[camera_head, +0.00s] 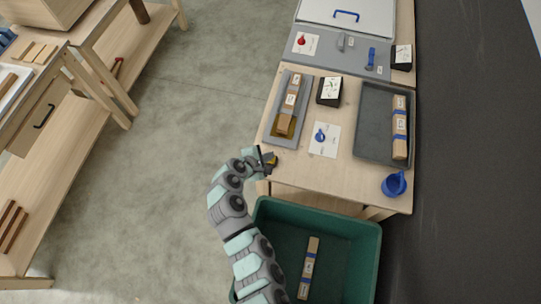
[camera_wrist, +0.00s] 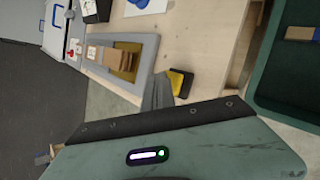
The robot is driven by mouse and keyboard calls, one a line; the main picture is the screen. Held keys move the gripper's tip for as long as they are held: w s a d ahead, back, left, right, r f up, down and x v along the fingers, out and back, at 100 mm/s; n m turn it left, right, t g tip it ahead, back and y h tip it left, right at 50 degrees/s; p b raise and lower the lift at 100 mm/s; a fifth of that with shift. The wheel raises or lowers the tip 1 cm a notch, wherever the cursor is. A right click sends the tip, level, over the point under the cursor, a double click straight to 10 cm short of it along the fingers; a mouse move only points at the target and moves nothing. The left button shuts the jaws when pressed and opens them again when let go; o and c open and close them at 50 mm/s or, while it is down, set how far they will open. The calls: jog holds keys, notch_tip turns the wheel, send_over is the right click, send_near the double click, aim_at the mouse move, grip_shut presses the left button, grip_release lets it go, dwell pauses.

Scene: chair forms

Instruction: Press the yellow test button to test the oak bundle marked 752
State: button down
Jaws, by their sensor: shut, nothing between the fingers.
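The yellow test button (camera_wrist: 177,83) shows on a small black block at the near left corner of the table, beside the grey fixture; its yellow also shows in the head view (camera_head: 272,160). My gripper (camera_head: 262,157) is shut and empty, just left of the button. In the wrist view its closed fingers (camera_wrist: 158,92) are close beside the block; I cannot tell whether they touch it. A wooden bundle (camera_head: 289,103) with white labels lies in the grey fixture (camera_head: 274,138). The number on its labels is too small to read.
A dark tray (camera_head: 372,118) at the right holds another bundle (camera_head: 399,128) with blue bands. A green bin (camera_head: 365,262) below the table holds one more (camera_head: 309,265). A blue cup (camera_head: 394,184) and a card with a blue piece (camera_head: 325,140) lie on the table.

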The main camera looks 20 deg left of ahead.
jog(key=shift+r+p, duration=0.4)
jog(key=shift+r, duration=0.4)
jog(key=shift+r+p, duration=1.8)
jog(key=shift+r, duration=0.75)
